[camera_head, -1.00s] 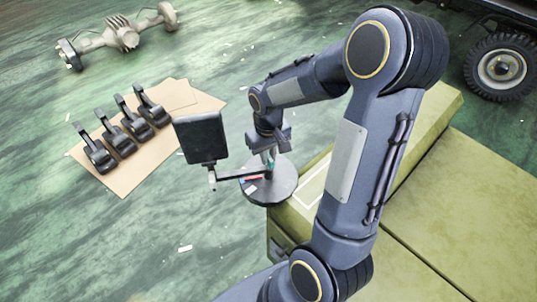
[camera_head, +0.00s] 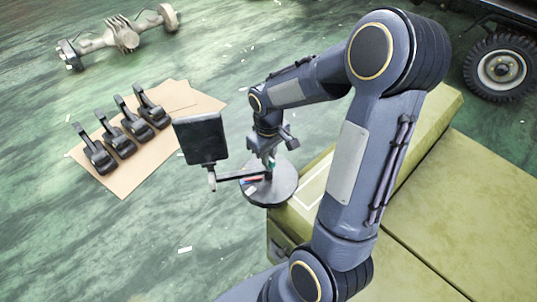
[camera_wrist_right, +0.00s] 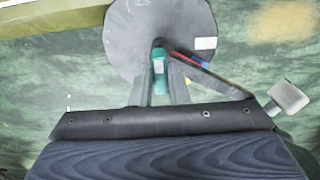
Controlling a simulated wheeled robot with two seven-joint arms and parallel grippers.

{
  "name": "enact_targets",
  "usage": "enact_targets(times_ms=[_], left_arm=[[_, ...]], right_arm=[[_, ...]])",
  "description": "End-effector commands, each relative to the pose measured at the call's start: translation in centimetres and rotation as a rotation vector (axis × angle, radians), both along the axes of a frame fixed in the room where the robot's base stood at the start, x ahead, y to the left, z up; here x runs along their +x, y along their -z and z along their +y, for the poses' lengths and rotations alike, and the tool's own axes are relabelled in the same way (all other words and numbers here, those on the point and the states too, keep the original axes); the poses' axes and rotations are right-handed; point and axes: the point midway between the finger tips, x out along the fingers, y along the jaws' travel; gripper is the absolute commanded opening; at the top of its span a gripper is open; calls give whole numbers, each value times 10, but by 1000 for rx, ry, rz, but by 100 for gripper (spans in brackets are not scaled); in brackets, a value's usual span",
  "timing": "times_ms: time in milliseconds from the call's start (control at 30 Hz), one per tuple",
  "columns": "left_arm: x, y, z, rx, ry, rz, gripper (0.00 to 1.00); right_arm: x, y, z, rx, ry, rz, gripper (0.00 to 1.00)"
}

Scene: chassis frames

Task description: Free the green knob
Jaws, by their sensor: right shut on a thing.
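The green knob (camera_wrist_right: 159,72) is a small green piece with a pale patch. It stands over a round grey disc (camera_wrist_right: 125,35) in the right wrist view. My right gripper (camera_wrist_right: 161,88) is shut on the knob, one finger on each side. In the head view the right gripper (camera_head: 270,163) is low over the grey disc (camera_head: 277,193), and the knob is mostly hidden there. My left gripper is not in view.
A dark rectangular panel (camera_head: 201,138) on a thin black bar stands left of the gripper, close to it. Several black pedals (camera_head: 120,138) lie on cardboard further left. A green-yellow block (camera_head: 455,205) fills the right. Open floor lies in front of the disc.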

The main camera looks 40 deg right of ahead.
Motion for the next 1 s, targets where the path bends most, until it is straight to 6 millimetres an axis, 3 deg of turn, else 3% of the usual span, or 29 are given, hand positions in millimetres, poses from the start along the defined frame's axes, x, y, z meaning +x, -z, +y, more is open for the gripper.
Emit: enact_targets(times_ms=[33, 200, 533, 1000], left_arm=[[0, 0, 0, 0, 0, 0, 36], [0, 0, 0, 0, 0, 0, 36], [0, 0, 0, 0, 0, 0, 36], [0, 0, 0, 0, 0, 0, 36]], right_arm=[[1, -1, 0, -1, -3, -2, 17], [0, 0, 0, -1, -2, -1, 36], [1, -6, 0, -1, 0, -3, 36], [1, -74, 0, -2, -2, -4, 36]])
